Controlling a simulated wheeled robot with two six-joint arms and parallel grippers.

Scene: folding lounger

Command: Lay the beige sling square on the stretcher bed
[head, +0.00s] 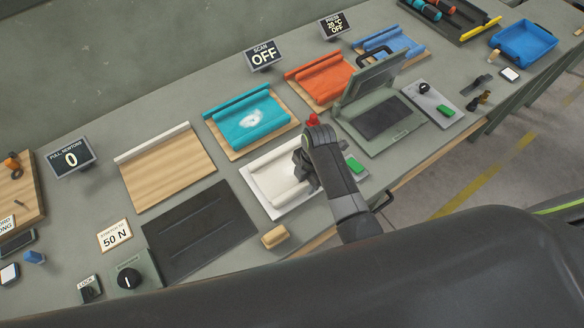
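An off-white to beige cloth (270,185), which looks like the sling, lies with a rolled or raised fold on a pale base right of the bench's middle. My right gripper (303,168) reaches down at its right end, partly hiding that end. I cannot tell whether its fingers are open, shut, or touching the cloth. A dark flat plate (200,232) with thin slots, likely the stretcher bed, lies to the left of the cloth and nearer to me. Nothing lies on it. My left gripper is out of view.
A slatted wooden board (165,172) with a pale bar lies behind the plate. Teal (235,128), orange (322,85) and blue (390,45) cloths lie further back. A black knob (128,279) and a tan block (275,236) sit near the front. An open press (375,115) stands to the right.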

